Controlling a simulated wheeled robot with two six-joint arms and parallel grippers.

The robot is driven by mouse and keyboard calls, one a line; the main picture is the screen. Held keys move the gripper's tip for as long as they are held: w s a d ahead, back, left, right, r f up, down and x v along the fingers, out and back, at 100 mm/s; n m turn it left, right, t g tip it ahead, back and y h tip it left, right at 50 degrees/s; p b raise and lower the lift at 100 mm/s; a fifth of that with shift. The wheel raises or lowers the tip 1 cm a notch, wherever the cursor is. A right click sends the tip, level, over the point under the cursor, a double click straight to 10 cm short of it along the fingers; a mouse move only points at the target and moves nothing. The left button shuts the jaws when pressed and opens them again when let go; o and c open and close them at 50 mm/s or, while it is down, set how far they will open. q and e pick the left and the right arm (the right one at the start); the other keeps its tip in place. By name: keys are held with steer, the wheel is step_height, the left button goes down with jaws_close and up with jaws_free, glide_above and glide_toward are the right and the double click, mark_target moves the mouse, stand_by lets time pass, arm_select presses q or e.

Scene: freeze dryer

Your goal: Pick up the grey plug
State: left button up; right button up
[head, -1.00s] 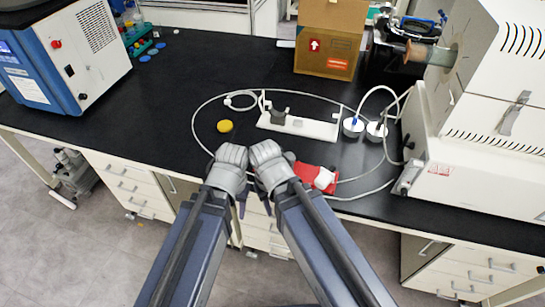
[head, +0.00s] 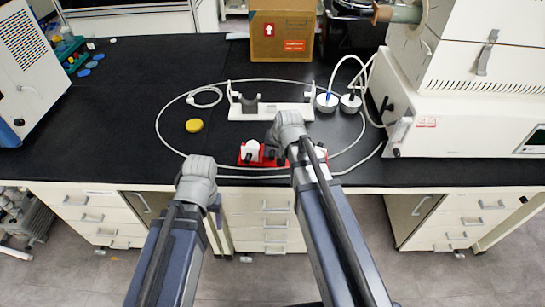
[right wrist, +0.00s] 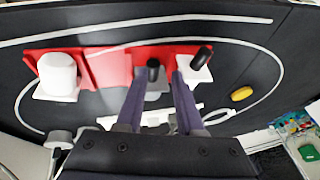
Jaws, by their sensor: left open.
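A red block (head: 270,161) lies near the front edge of the bench, partly covered by my right gripper (head: 292,148). In the right wrist view the red block (right wrist: 120,62) carries a large white cap (right wrist: 58,72), a dark grey upright plug (right wrist: 152,71) in the middle and a small dark peg (right wrist: 201,57) on a white square. The middle piece looks like the grey plug. My right gripper (right wrist: 158,85) is open, its fingers pointing at the block with the plug in line between them. I cannot tell how close they are. My left gripper (head: 197,180) is open and empty at the bench's front edge.
A white stand (head: 285,111) with a dark grey holder (head: 250,103) is behind the block. A yellow disc (head: 194,125) lies to the left. A white cable loops around them. A large white machine (head: 450,138) stands at right, a cardboard box (head: 281,35) behind. The bench's left middle is clear.

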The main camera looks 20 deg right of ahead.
mark_target(273, 154)
steer(key=shift+m+t, duration=0.4)
steer(key=shift+m, duration=0.1)
steer(key=b+x, duration=0.2)
steer(key=x, duration=0.1)
steer(key=d+b+x, duration=0.1)
steer(key=b+x, duration=0.2)
steer(key=w+b+x, duration=0.1)
steer(key=b+x, duration=0.1)
steer(key=x, duration=0.1)
steer(key=shift+d+r, duration=0.2)
steer(key=shift+d, duration=0.25)
arm_select(q)
step_height(273, 154, down, 8)
arm_select(e)
steer(key=shift+s+r, duration=0.1)
steer(key=shift+r, duration=0.05)
steer(key=shift+c, duration=0.4)
jaws_close()
